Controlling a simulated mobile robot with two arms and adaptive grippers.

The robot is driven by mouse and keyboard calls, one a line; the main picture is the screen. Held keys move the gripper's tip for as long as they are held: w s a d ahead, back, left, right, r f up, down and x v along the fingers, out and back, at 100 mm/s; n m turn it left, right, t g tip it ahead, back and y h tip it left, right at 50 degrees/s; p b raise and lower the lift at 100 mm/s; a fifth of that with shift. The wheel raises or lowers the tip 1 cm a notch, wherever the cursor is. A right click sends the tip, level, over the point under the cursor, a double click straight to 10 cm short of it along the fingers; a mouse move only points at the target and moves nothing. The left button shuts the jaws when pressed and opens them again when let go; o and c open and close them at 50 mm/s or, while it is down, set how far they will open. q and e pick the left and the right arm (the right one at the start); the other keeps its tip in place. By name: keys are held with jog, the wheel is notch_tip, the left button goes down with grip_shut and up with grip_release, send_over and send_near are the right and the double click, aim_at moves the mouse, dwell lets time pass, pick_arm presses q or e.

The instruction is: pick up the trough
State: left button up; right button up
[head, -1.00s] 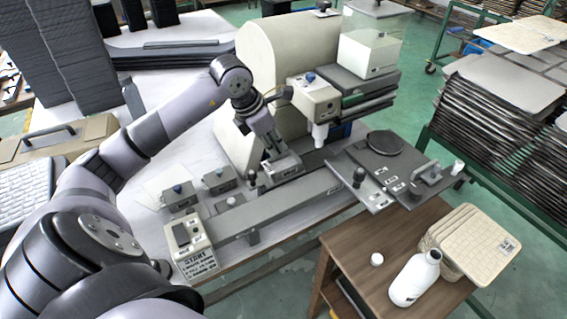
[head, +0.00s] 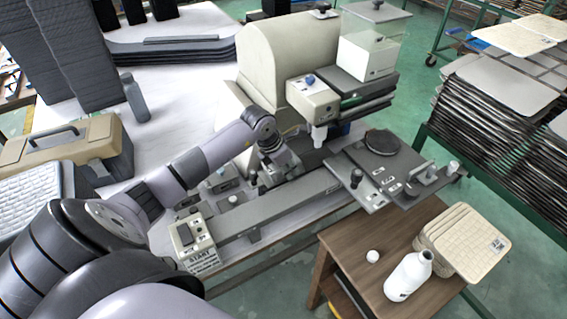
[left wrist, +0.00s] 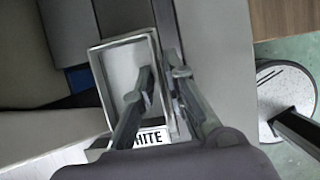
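The trough (left wrist: 117,62) is a small, shallow, open grey metal tray with a raised rim and a label reading "WHITE" at its near end. In the head view the trough (head: 291,163) sits on the machine bed below the beige drum, partly hidden by my left gripper (head: 273,158). In the left wrist view my left gripper (left wrist: 163,72) has its fingers slightly apart on both sides of the trough's right wall. One finger is over the inside and the other is outside. Contact with the wall is unclear. My right gripper is out of view.
A control box (head: 312,98) with a nozzle overhangs the bed just right of my gripper. The START box (head: 194,240) and small switch boxes stand to the left. A plate with a dark disc (head: 382,141) lies to the right. A white bottle (head: 408,277) stands on a wooden table.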

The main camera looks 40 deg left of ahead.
pick_arm(q)
grip_shut()
jog(key=shift+r, duration=0.15)
dwell(0.6)
